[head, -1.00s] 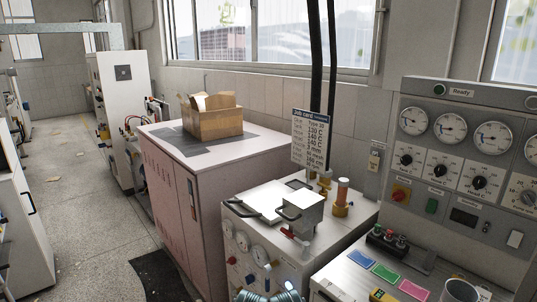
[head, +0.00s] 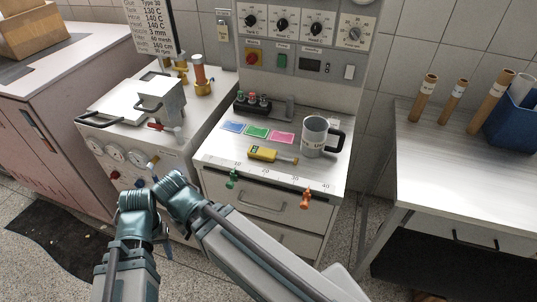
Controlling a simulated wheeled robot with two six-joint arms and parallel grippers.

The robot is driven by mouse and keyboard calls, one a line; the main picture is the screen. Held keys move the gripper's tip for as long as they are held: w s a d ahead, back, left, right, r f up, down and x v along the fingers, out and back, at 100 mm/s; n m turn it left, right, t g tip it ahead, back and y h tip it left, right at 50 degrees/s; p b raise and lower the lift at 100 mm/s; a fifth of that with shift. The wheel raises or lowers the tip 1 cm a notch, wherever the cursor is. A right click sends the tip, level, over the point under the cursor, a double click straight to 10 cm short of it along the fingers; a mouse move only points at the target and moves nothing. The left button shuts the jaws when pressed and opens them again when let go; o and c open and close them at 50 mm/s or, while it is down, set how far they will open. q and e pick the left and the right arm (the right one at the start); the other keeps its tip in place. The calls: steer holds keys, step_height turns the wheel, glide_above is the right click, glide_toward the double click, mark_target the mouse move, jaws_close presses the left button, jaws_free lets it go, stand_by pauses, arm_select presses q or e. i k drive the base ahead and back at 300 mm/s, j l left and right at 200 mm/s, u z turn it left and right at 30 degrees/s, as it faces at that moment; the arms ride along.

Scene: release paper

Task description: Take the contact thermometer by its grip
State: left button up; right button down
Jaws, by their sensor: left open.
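The contact thermometer (head: 264,154), a yellow body with a small display and a thin probe toward the right, lies on the white bench top (head: 222,153) in the head view. A grey mug with a black handle (head: 316,137) stands just right of it. My right gripper is not in view.
Blue, green and pink pads (head: 257,132) lie behind the thermometer. A green clamp (head: 232,178) and an orange clamp (head: 305,197) sit at the bench's front edge. A press (head: 150,100) stands left; a table with cardboard tubes (head: 452,101) stands right, beyond a gap.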

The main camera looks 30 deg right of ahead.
mark_target(264, 153)
steer(key=z, duration=0.4)
steer(key=j+z, duration=0.1)
steer(key=z, duration=0.3)
steer(key=k+z, duration=0.1)
steer(key=z, duration=0.7)
steer(key=k+j, duration=0.05)
